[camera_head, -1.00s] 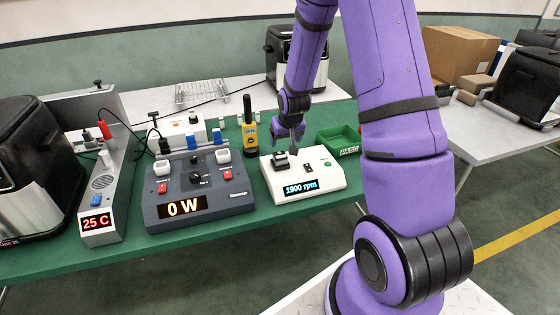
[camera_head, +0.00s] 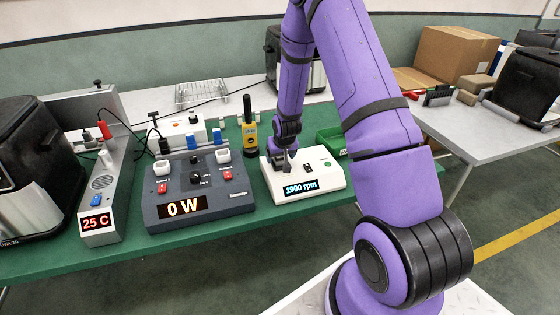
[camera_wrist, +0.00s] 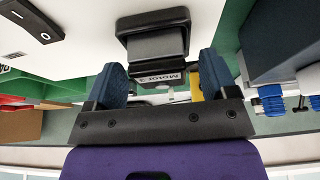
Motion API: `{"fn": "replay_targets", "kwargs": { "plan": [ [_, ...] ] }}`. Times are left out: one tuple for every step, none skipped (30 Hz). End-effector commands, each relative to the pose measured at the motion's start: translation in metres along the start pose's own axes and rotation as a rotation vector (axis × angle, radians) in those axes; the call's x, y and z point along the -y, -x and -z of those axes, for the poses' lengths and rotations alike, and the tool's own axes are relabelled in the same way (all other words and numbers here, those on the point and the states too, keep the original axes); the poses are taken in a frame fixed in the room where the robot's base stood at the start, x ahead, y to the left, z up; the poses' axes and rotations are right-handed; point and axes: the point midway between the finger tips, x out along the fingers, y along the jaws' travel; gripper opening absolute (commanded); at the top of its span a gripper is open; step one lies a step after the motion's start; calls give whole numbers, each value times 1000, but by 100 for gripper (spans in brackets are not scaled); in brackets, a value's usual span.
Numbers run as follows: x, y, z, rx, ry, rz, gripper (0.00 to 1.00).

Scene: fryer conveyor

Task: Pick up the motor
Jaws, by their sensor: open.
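The motor (camera_wrist: 155,40), a dark block with a light label reading "Motor 3", sits on the white rpm tester (camera_head: 330,181), whose display reads 1900 rpm. In the wrist view the motor is near the top middle, with its labelled end between my fingers. My gripper (camera_wrist: 162,76) is open, with one blue finger on either side of that end. I see no clear contact. In the head view my gripper (camera_head: 285,164) is low over the tester's left part and largely hides the motor.
A green bin (camera_head: 328,143) stands right behind the tester. A dark control box (camera_head: 200,197) reading 0 W is to the left. The green table's front edge (camera_head: 290,215) is close.

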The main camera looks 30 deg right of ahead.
Motion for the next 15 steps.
{"fn": "replay_targets", "kwargs": {
  "plan": [
    [0,-2,0,0,0,0,79],
    [0,-3,0,0,0,0,79],
    [0,-3,0,-1,0,0,79],
    [0,-3,0,-1,0,0,79],
    [0,-3,0,-1,0,0,79],
    [0,-3,0,-1,0,0,79],
    [0,-3,0,-1,0,0,79],
    [0,-3,0,-1,0,0,79],
    [0,-3,0,-1,0,0,74],
    [0,-3,0,-1,0,0,67],
    [0,-3,0,-1,0,0,60],
    [0,-3,0,-1,0,0,51],
    [0,-3,0,-1,0,0,44],
    [0,-3,0,-1,0,0,37],
    [0,-3,0,-1,0,0,28]
  ]
}}
